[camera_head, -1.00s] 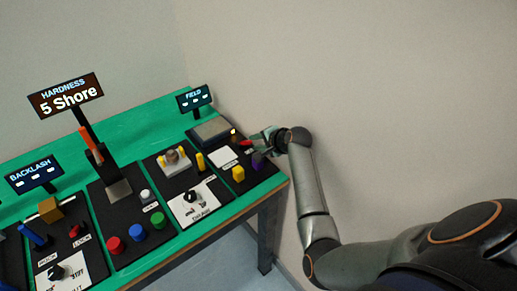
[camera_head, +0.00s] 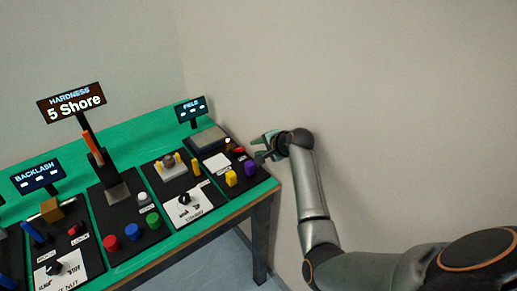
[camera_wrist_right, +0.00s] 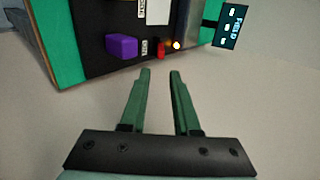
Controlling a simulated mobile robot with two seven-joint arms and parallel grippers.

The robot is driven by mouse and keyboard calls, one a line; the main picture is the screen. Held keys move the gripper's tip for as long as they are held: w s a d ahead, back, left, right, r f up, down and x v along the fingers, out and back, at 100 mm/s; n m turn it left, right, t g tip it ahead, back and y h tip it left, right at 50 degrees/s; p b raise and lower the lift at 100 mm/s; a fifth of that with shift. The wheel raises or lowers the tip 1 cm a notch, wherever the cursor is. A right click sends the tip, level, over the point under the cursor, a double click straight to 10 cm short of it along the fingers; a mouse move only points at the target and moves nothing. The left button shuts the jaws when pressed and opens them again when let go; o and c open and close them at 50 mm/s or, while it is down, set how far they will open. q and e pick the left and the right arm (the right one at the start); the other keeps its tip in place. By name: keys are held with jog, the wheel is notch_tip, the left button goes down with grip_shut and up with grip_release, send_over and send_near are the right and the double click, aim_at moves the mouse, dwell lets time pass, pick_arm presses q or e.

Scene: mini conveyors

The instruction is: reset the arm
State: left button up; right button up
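My right gripper (camera_head: 260,150) is at the end of my right arm, just off the right end of the green table (camera_head: 150,128). In the right wrist view its two green fingers (camera_wrist_right: 160,73) stand apart with nothing between them. Beyond the fingertips in that view are a purple knob (camera_wrist_right: 121,46) and a small red button (camera_wrist_right: 161,48) on the black panel. The gripper appears apart from both. My left gripper is not in view.
The FIELD display (camera_head: 190,110) stands at the table's far right corner, also in the wrist view (camera_wrist_right: 230,27). A yellow knob (camera_head: 231,178) sits beside the purple one. Bare wall lies right of the table.

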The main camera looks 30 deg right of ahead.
dwell(0.3)
jog(key=s+a+f+n+g+h, duration=0.1)
jog(key=s+a+f+n+g, duration=0.25)
jog(key=s, duration=0.55)
jog(key=s+a+f+n, duration=0.2)
jog(key=s+f+n, duration=0.3)
jog(key=s, duration=0.4)
jog(key=s+a+r+n+g, duration=0.15)
jog(key=s+a+n, duration=0.3)
jog(key=s, duration=0.45)
jog(key=s+a+r+n+g, duration=0.15)
jog(key=s+a+n, duration=0.35)
jog(key=s, duration=0.5)
jog(key=w+a+f+t+y, duration=0.1)
jog(key=w+f+t, duration=0.1)
jog(key=f, duration=0.4)
jog(key=w+a+f+t+y, duration=0.1)
jog(key=w+a+f+t, duration=0.1)
jog(key=f, duration=0.3)
jog(key=shift+a+f+n+t, duration=0.25)
jog(key=shift+f+n+t, duration=0.15)
jog(key=shift+t, duration=0.35)
